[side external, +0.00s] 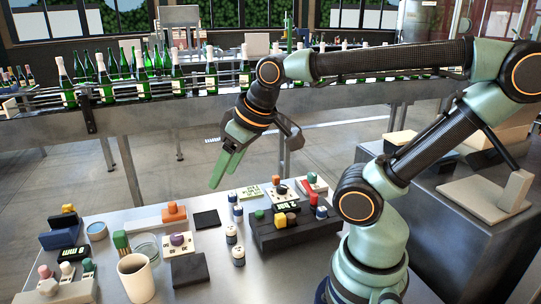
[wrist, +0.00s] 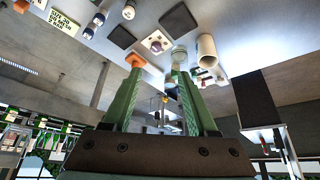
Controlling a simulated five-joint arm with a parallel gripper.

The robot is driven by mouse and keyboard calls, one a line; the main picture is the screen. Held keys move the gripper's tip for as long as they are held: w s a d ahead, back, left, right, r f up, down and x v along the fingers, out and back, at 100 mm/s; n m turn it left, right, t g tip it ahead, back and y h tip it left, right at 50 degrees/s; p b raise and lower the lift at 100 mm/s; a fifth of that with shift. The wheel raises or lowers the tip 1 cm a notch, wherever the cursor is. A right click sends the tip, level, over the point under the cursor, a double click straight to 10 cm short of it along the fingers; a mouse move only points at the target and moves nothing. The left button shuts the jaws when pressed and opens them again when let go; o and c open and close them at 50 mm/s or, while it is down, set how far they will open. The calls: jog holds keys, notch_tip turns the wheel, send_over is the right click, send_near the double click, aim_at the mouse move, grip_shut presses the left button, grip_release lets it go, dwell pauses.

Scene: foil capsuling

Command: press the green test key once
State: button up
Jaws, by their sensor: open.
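A black control box (side external: 293,237) with a small lit display stands at the right of the steel table. A green key (side external: 259,214) sits at its left end, near a yellow key (side external: 280,219) and a blue one (side external: 321,212). I cannot read any label marking the test key. My gripper (side external: 221,182) hangs above the table's back edge, left of the box and apart from it. Its two green fingers are open and empty; in the wrist view they (wrist: 158,75) point toward the table. I cannot make out the green key there.
Small bottles (side external: 238,255) stand left of the box. A white cup (side external: 136,277), an orange knob (side external: 174,211), a purple knob (side external: 178,240) and a black pad (side external: 189,269) lie further left. Another panel (side external: 62,291) has a green knob. Green bottles line a conveyor behind.

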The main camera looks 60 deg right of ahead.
grip_shut()
dwell(1.5)
